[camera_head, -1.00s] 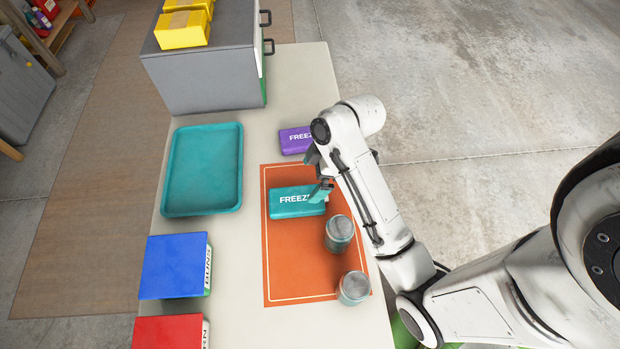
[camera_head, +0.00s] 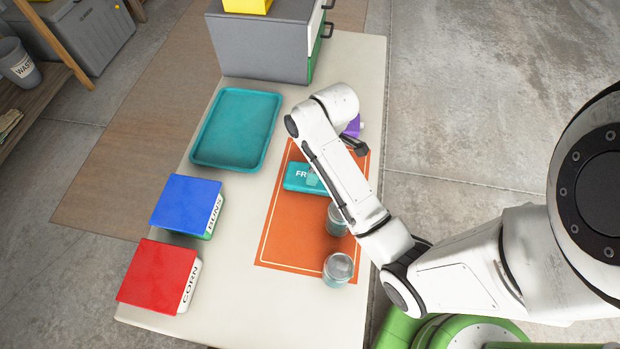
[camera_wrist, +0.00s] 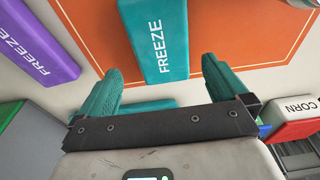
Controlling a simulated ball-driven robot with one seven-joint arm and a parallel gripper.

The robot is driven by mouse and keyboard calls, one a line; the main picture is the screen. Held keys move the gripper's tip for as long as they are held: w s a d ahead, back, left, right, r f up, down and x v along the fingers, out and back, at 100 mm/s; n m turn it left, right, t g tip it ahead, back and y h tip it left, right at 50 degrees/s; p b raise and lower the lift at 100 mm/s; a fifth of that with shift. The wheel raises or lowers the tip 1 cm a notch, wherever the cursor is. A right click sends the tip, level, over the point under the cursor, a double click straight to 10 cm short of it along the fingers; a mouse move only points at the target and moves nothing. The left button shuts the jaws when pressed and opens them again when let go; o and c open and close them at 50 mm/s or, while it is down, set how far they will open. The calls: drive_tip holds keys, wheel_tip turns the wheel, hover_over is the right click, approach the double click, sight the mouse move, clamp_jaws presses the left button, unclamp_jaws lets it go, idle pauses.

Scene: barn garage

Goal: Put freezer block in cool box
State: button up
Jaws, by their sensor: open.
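A teal freezer block (camera_head: 297,184), marked FREEZE, lies flat on the orange mat (camera_head: 285,235). A purple freezer block (camera_head: 353,127) lies beyond it, mostly hidden by my arm; it shows at the left in the wrist view (camera_wrist: 35,50). My gripper (camera_head: 313,179) is open with empty jaws, near the teal block. In the wrist view, the teal block (camera_wrist: 157,35) lies ahead, between the lines of my two teal fingers (camera_wrist: 158,72); I cannot tell the height gap. A grey lidded box (camera_head: 85,32), apparently the cool box, stands on the floor at the upper left.
Two jars (camera_head: 338,269) stand on the mat near my forearm. A teal tray (camera_head: 236,128), a blue BUNS box (camera_head: 185,203) and a red CORN box (camera_head: 157,272) line the table's left side. A grey drawer cabinet (camera_head: 262,48) stands at the far end.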

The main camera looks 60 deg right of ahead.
sight(296, 172)
drive_tip(key=shift+w+a+f+p, duration=0.1)
drive_tip(key=shift+w+f+p, duration=0.1)
drive_tip(key=shift+f, duration=1.65)
drive_tip(key=shift+w+a+f+p, duration=0.1)
drive_tip(key=shift+w+f, duration=0.1)
drive_tip(key=shift+f, duration=1.6)
drive_tip(key=shift+r, duration=0.1)
drive_tip(key=c, duration=1.2)
